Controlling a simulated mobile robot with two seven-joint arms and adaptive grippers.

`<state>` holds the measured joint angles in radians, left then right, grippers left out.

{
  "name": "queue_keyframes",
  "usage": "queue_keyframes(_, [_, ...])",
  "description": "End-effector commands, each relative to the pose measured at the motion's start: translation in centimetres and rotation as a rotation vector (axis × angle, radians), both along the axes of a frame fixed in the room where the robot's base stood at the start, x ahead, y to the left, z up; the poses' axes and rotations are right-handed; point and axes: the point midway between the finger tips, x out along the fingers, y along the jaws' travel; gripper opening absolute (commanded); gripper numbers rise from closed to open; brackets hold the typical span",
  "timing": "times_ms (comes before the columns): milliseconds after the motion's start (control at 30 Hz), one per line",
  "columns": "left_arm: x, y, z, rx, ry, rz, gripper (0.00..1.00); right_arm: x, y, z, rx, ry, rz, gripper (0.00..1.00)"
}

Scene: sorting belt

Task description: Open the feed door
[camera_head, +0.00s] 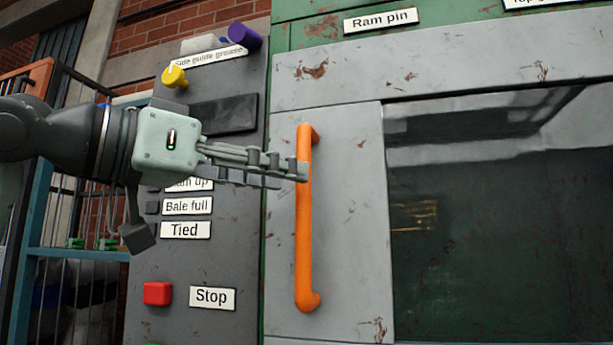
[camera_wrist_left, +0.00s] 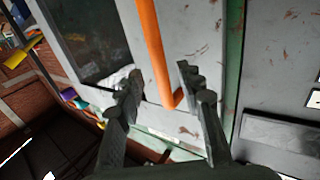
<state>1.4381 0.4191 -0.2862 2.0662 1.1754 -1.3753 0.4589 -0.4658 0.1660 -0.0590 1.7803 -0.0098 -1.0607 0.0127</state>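The feed door appears to be the grey, scuffed panel (camera_head: 350,230) with a vertical orange bar handle (camera_head: 304,235). The door lies flush in its frame and looks shut. My left gripper (camera_head: 303,172) reaches in from the left, its fingertips overlapping the upper-middle part of the handle. In the left wrist view the fingers (camera_wrist_left: 160,85) are spread apart, one on each side of the orange handle (camera_wrist_left: 155,50), with a visible gap to it. Whether a finger touches the bar cannot be told. My right gripper is in neither view.
Left of the door is a dark control panel with a red stop button (camera_head: 157,293), a yellow knob (camera_head: 174,76), a purple knob (camera_head: 244,36) and several labels. A dark glossy window-like area (camera_head: 490,250) lies right of the handle. A blue railing (camera_head: 75,254) stands at far left.

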Motion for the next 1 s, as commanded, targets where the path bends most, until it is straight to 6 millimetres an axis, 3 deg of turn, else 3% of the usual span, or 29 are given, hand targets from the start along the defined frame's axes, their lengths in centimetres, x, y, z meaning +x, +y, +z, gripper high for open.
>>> queue_keyframes(33, [0.6,-0.7,0.1,0.0,0.002,-0.002,0.37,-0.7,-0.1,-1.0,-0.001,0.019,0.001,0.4])
queue_keyframes(300, [2.5,-3.2,0.1,-0.001,0.0,-0.001,0.37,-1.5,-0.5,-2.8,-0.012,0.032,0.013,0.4])
queue_keyframes(633, [2.8,-3.5,0.0,0.0,-0.001,0.001,0.37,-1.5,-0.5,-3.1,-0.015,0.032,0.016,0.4])
queue_keyframes(933, [2.8,-3.5,0.0,-0.001,-0.001,0.001,0.0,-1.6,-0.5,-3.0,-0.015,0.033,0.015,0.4])
queue_keyframes(1000, [2.8,-3.5,0.0,-0.001,-0.001,0.001,0.0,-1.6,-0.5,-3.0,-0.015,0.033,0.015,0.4])
